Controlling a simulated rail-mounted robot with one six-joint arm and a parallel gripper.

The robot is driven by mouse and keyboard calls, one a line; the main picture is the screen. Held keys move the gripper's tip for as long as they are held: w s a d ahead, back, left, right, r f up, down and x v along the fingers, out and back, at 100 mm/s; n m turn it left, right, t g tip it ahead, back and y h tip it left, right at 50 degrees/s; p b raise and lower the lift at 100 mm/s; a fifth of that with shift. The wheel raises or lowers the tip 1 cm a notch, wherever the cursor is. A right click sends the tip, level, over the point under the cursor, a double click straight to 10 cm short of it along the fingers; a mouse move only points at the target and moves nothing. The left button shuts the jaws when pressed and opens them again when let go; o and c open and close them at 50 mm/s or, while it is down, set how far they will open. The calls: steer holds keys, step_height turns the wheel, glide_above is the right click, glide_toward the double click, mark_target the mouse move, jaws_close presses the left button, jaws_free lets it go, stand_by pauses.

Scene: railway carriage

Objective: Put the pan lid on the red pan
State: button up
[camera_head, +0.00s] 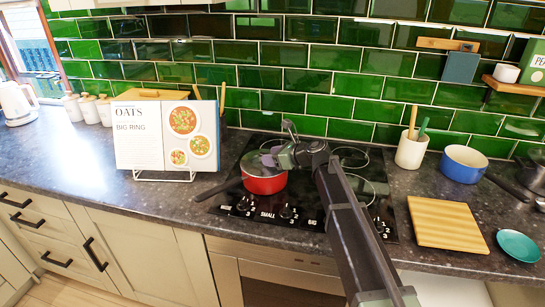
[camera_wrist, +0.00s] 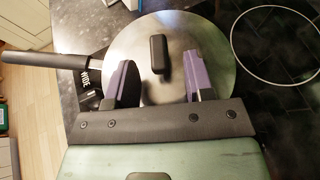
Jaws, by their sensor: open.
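The red pan (camera_head: 264,181) stands on the left side of the black hob, its dark handle pointing left toward the cookbook. The round grey pan lid (camera_wrist: 205,40) covers the pan's top and appears to rest on it; a sliver of lid shows in the head view. The lid has a black knob (camera_wrist: 158,52) in its middle. My gripper (camera_wrist: 158,82) is open over the lid, its purple-sided fingers apart on either side of the knob and not closed on it. In the head view my gripper (camera_head: 275,157) hides part of the lid.
A cookbook (camera_head: 167,135) on a stand is close left of the pan. Right of the hob are a utensil pot (camera_head: 410,150), a blue pan (camera_head: 463,163), a wooden board (camera_head: 447,226) and a teal plate (camera_head: 519,245). The hob's right side is free of pans.

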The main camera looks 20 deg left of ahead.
steer(key=p+v, duration=0.4)
steer(key=v, duration=0.7)
steer(key=shift+f, duration=0.1)
steer(key=s+d+f+n+h, duration=0.1)
steer(key=s+d+f+n, duration=0.1)
steer(key=s+d+n, duration=0.1)
steer(key=s+d+f+n+g+h, duration=0.1)
steer(key=s+d+f+n+h, duration=0.1)
steer(key=n, duration=0.4)
steer(key=s+d+f+n+g+h, duration=0.1)
steer(key=s+d+f+n+h, duration=0.1)
steer(key=s+d+f+n, duration=0.1)
steer(key=shift+s+d+n, duration=0.25)
steer(key=shift+s+n, duration=0.35)
steer(key=shift+s+d+n, duration=0.3)
steer(key=shift+s+n, duration=0.25)
steer(key=shift+n, duration=0.05)
steer(key=s+d+f+n+h, duration=0.1)
steer(key=s+d+n+h, duration=0.2)
steer(key=s+d, duration=0.4)
steer(key=s+d+f+n+g+h, duration=0.1)
steer(key=s+d+h, duration=0.4)
steer(key=d, duration=1.1)
steer(key=s+f+n, duration=0.1)
steer(key=s+n, duration=0.1)
steer(key=s, duration=0.1)
steer(key=shift+s+f, duration=0.2)
steer(key=shift+f, duration=0.1)
